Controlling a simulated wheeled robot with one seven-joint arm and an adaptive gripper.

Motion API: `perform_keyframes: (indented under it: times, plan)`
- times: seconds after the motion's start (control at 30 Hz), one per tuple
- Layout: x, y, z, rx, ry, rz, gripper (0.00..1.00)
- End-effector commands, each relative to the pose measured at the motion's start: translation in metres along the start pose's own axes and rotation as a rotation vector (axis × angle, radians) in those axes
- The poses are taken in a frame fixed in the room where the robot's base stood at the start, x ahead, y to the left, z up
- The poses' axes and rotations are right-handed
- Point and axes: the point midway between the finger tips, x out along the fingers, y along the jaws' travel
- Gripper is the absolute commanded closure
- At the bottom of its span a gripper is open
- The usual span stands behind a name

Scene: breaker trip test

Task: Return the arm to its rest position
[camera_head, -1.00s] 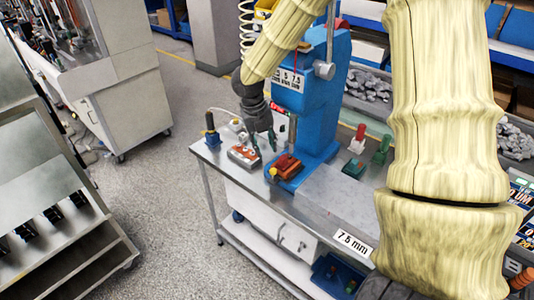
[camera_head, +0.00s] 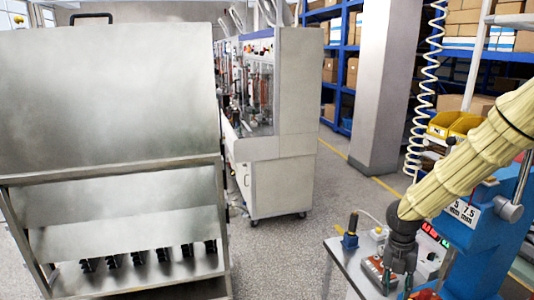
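My arm (camera_head: 460,165), in a pale yellow ribbed cover, reaches in from the right edge and slopes down to the left. My dark gripper (camera_head: 398,284) points down over the workbench (camera_head: 347,262) at the lower right. Its fingers look spread apart, with nothing seen between them. An orange-topped block (camera_head: 373,266) lies on the bench just left of the fingers; I cannot tell if they touch it. The blue press (camera_head: 487,238) stands right of the gripper, partly behind the arm and cut off by the frame.
A dark-handled tool in a blue holder (camera_head: 350,232) stands at the bench's back left. A steel rack (camera_head: 110,190) fills the left. A machine cabinet (camera_head: 284,130), a grey pillar (camera_head: 382,90) and a coiled white hose (camera_head: 422,100) stand behind. Open floor lies between rack and bench.

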Motion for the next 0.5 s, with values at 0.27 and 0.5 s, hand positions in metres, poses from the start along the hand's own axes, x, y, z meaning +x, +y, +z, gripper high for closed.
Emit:
perform_keyframes:
  times: [0.27, 0.5]
  plan:
    - [0.114, 0.048, -0.080, 0.520, 0.124, 0.081, 0.67]
    - [0.195, 0.069, -0.148, 1.013, 0.216, 0.094, 0.67]
